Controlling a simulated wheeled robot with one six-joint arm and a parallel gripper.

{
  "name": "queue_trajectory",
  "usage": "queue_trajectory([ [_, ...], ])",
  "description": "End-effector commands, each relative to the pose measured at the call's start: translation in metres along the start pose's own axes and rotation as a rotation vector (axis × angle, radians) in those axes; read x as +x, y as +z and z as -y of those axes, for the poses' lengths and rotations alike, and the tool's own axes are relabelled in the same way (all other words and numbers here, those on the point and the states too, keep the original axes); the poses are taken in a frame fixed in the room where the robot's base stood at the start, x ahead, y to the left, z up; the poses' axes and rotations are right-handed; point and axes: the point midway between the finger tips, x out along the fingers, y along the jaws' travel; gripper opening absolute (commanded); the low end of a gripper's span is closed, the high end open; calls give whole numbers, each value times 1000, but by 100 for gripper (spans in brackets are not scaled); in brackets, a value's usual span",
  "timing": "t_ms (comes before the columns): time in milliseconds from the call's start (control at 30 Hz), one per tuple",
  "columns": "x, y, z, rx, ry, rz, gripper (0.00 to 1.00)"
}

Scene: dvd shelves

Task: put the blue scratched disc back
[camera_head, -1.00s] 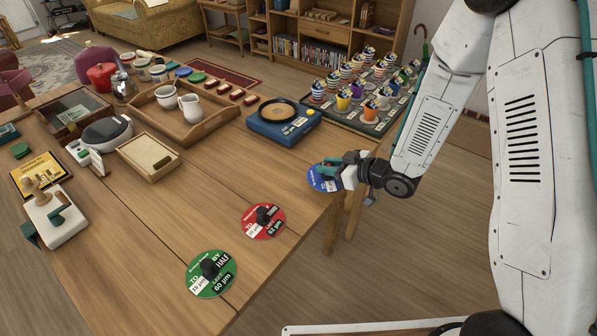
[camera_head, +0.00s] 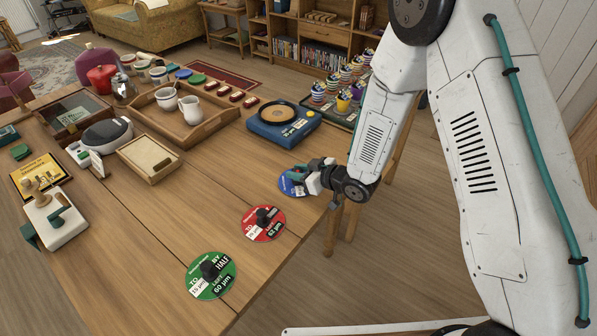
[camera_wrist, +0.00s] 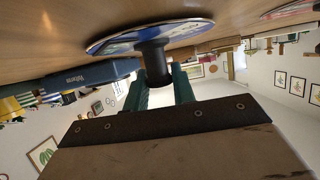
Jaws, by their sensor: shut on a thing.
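The blue disc (camera_head: 288,186) is at the table's right edge, beyond the red disc in the head view. It also shows in the wrist view (camera_wrist: 120,40), with a dark knob (camera_wrist: 155,62) on its face. My gripper (camera_head: 301,174) is shut on this knob; its green fingers (camera_wrist: 160,85) are on either side of it in the wrist view. The disc is close to the table top, but I cannot tell if it touches. Part of the disc is hidden behind my gripper. Scratches cannot be made out.
The red disc (camera_head: 274,229) and the green disc (camera_head: 228,264) lie along the table's near right edge, each with a dark knob. A blue record player (camera_head: 272,131) stands behind. A wooden tray (camera_head: 212,131) and a shallow box (camera_head: 140,165) are left of it. The middle planks are clear.

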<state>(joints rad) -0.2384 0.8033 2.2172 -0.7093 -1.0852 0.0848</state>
Motion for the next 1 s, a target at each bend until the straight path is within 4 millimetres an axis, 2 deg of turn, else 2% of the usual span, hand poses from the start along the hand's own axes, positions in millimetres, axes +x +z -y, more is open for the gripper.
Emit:
queue_trajectory([
  [133,1,3,0,1,0,1,0],
  [167,1,3,0,1,0,1,28],
  [233,1,3,0,1,0,0,47],
  [567,0,0,0,0,0,0,47],
  [633,-5,0,0,1,1,0,47],
  [767,-26,-1,-1,2,3,-1,47],
  [1000,-80,-1,-2,1,4,-1,47],
])
